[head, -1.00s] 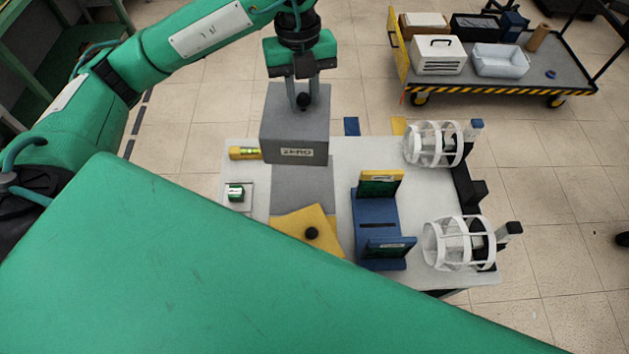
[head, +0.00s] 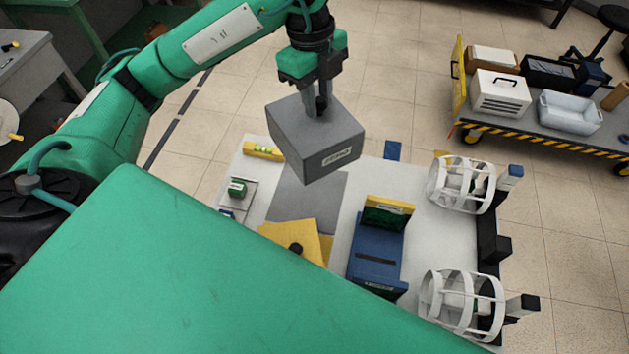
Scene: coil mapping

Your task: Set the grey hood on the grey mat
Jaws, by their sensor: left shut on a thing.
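The grey hood (head: 315,140) is a box with a white label on its front, in the upper middle of the head view. My left gripper (head: 318,103) is shut on the top of the hood and holds it over the far part of the grey mat. The grey mat (head: 308,205) lies flat on the white table, and the hood hides its far part. How large the gap is between hood and mat I cannot tell. My right gripper is not in view.
A yellow plate with a black knob (head: 287,236) overlaps the mat's near edge. A yellow level (head: 262,151) and small green block (head: 237,187) are left. A blue stand (head: 376,255) and two white cages (head: 460,184) are right. A cart (head: 560,118) stands beyond.

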